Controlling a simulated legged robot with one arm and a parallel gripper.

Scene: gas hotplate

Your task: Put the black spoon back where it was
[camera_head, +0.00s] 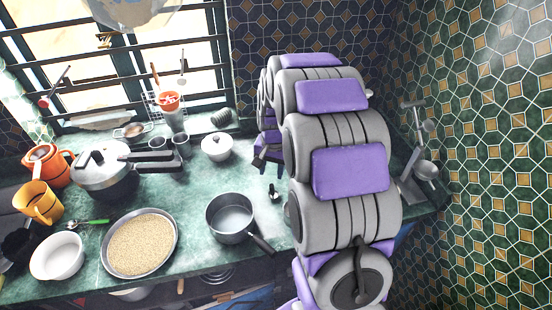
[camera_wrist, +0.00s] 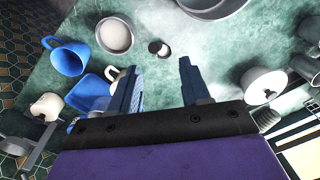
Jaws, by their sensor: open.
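I cannot make out a black spoon for certain. A small dark object with a pale top (camera_head: 273,191) stands on the green counter right of the saucepan. It seems to be the small dark, pale-topped round thing (camera_wrist: 158,48) just beyond my fingertips in the wrist view. It is too small to identify. My gripper (camera_wrist: 160,80) is open, with nothing between its two fingers, above the counter. It also shows low beside the arm in the head view (camera_head: 264,160), partly hidden by my arm.
A grey saucepan (camera_head: 230,218), a white lidded pot (camera_head: 216,148) and a plate of grain (camera_head: 140,243) stand left of my arm. The wrist view shows a blue mug (camera_wrist: 66,57), a blue tray (camera_wrist: 88,95) and a white bowl (camera_wrist: 115,36). Utensils (camera_head: 168,100) stand by the barred window.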

